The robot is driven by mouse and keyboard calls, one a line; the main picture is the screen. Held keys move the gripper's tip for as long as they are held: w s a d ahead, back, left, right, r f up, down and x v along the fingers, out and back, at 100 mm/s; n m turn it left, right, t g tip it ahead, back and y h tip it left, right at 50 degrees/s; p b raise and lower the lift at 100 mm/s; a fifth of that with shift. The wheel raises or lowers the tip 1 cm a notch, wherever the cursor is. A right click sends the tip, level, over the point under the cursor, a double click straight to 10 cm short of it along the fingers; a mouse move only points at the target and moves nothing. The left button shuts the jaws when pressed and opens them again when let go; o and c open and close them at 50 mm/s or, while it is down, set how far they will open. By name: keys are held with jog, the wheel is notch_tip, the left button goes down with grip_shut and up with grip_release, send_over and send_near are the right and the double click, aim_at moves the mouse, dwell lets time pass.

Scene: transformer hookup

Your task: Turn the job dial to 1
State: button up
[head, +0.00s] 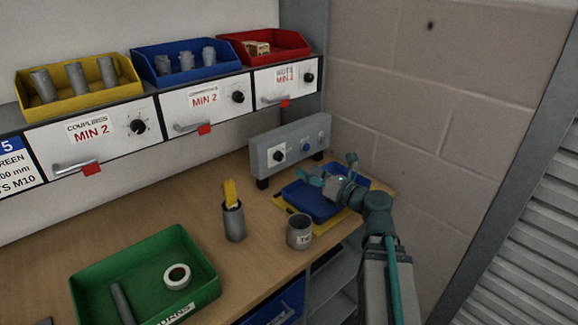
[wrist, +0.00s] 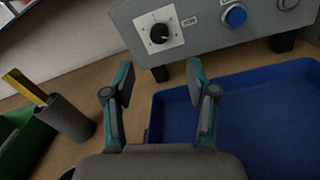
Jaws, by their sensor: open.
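The job dial (head: 279,156) is a black knob on a white square plate at the left of the grey control box (head: 297,137). In the wrist view the dial (wrist: 160,33) is at the top, with small marks around it. Which mark its pointer faces is too small to tell. My gripper (head: 331,169) is in front of the box, above the blue tray. In the wrist view my gripper (wrist: 159,84) has its teal fingers apart with nothing between them. The dial is beyond the fingertips, untouched.
A blue button (wrist: 236,16) is right of the dial. The blue tray (wrist: 262,90) lies below the box. A grey holder with a yellow item (head: 233,220), a grey cup (head: 299,231) and a green tray (head: 145,275) stand left. Drawers with knobs (head: 137,126) are above.

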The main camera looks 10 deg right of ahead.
aim_at(281, 157)
jog(key=x, duration=1)
jog(key=shift+w+a, duration=0.2)
jog(key=shift+w, duration=0.05)
jog(key=shift+c, duration=0.3)
grip_shut()
